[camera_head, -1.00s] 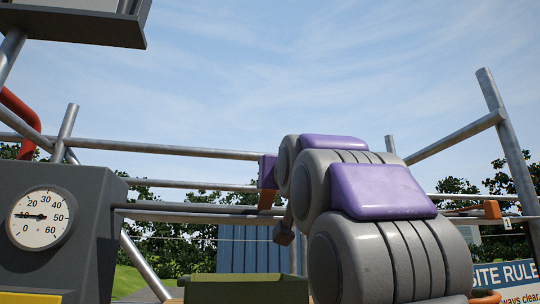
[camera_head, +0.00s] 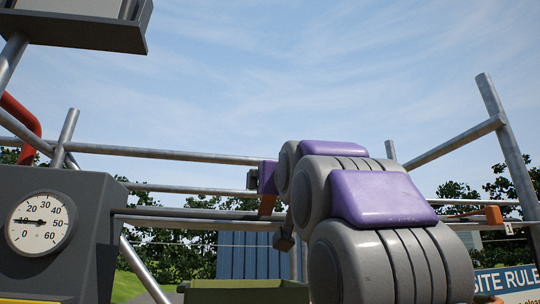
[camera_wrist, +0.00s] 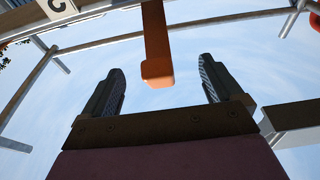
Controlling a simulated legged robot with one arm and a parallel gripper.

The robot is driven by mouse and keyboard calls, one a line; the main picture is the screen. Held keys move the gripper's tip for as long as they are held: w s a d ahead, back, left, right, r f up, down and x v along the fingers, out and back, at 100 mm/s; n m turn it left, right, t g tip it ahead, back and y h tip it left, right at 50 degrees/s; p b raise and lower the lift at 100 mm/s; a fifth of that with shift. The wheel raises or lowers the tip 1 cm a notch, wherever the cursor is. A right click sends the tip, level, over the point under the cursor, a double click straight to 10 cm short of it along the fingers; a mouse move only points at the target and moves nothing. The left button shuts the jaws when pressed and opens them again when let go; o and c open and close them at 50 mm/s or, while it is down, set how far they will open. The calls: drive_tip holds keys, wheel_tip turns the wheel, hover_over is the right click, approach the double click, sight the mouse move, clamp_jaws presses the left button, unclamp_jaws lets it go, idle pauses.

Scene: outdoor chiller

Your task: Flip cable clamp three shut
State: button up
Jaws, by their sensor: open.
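In the wrist view my gripper (camera_wrist: 161,65) is open, with its two dark fingers spread apart. An orange clamp lever (camera_wrist: 158,45) hangs from the top of that view, its blunt end between the fingers in the picture. Sky shows on both sides of it, and I see no contact. In the head view an orange piece (camera_head: 267,205) shows by the rails, beside my purple and grey arm. Another orange clamp part (camera_head: 493,215) is on the rail at the right, near a white tag marked 1. A white tag (camera_wrist: 58,5) in the wrist view is cut off, its mark unclear.
Metal rails (camera_head: 190,222) cross behind the arm. A grey box with a dial gauge (camera_head: 38,223) stands at the left. A green bin (camera_head: 235,291) is at the bottom. A slanted post (camera_head: 510,150) and a site-rule sign (camera_head: 508,284) are at the right.

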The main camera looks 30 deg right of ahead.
drive_tip(key=b+v, duration=0.3)
drive_tip(key=v, duration=0.4)
idle(0.4)
